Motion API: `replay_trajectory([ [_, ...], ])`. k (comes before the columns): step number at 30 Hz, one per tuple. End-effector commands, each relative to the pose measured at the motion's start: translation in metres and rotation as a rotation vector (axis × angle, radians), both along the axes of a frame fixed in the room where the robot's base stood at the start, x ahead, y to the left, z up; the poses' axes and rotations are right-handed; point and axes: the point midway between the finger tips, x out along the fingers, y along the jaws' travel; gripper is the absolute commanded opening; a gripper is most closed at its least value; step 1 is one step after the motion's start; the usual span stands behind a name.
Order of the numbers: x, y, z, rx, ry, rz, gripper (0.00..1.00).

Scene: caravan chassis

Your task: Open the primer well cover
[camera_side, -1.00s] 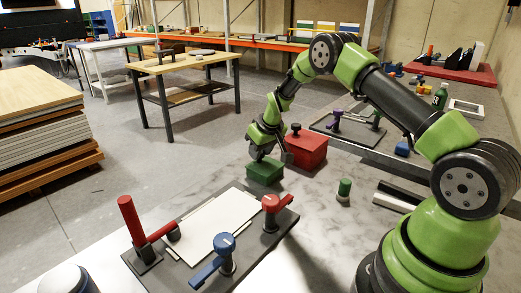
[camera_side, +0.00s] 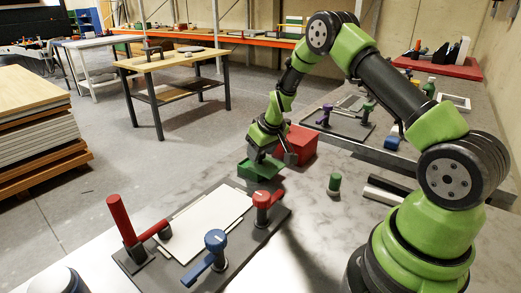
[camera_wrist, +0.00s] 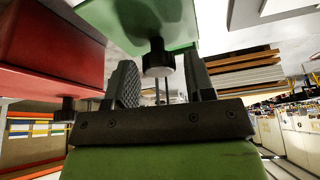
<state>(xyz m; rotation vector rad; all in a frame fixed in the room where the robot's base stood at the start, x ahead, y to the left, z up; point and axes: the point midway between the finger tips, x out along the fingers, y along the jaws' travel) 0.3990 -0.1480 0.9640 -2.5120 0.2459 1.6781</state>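The primer well is the small green box (camera_side: 252,174) on the bench in the side view, behind the clamp plate. Its green cover (camera_side: 268,169) appears shifted to the right, off the box. The cover also fills the top of the wrist view (camera_wrist: 118,18), with its black knob (camera_wrist: 158,62) between my fingers.
A red box (camera_side: 300,146) stands close behind my gripper; it also shows in the wrist view (camera_wrist: 45,45). The clamp plate (camera_side: 262,232) with red and blue handles lies in front. Bench between plate and bottle is clear.

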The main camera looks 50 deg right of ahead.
Motion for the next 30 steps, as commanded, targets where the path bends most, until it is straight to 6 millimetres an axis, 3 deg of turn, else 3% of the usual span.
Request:
replay_trajectory([
  [12,-0.002,0.000,0.006,-0.002,-0.002,0.001,0.59],
  [24,-0.027,0.005,0.068,-0.002,-0.005,0.001,0.59],
  [30,-0.035,0.006,0.088,-0.001,-0.003,0.000,0.59],
])
